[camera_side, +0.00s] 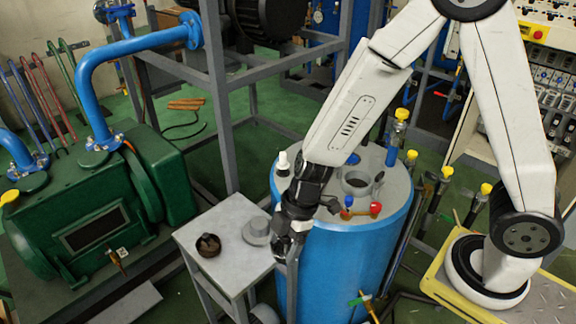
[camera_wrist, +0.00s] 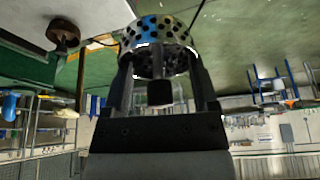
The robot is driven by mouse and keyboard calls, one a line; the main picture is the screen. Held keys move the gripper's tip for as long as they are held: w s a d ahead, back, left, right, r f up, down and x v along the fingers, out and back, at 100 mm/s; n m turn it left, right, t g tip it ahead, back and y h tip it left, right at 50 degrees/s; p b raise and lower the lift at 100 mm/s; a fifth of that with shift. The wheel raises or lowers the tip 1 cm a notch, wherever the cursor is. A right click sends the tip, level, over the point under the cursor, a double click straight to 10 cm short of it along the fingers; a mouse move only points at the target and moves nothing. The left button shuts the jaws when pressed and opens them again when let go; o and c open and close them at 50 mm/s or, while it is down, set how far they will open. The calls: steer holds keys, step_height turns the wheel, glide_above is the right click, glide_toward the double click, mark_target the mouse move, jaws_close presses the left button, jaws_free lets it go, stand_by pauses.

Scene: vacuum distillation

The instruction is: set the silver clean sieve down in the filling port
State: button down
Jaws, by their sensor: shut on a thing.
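The silver clean sieve (camera_wrist: 158,48) is a short perforated metal cup. In the wrist view my gripper (camera_wrist: 160,88) is shut on it, with one finger on each side. In the side view my gripper (camera_side: 284,247) is low, beside the right edge of the small grey table and in front of the blue tank; the sieve is hard to make out there. The filling port (camera_side: 357,182) is an open grey ring on top of the blue tank, up and right of my gripper and apart from it.
On the small table (camera_side: 205,232) are a dark brown used-looking sieve (camera_side: 208,245) and a grey flanged cap (camera_side: 257,231), close to my gripper. The blue tank (camera_side: 345,260) has a red-handled valve (camera_side: 375,208) and yellow-capped fittings (camera_side: 401,115) around the port.

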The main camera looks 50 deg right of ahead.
steer(key=w+d, duration=0.6)
steer(key=d, duration=0.2)
steer(key=d+f+m, duration=0.1)
steer(key=d, duration=2.8)
steer(key=shift+d, duration=0.3)
steer(key=shift+w+f, duration=0.1)
steer(key=shift+f, duration=0.2)
steer(key=shift+f, duration=2.55)
steer(key=shift+f, duration=1.05)
jaws_free()
steer(key=shift+a, duration=0.1)
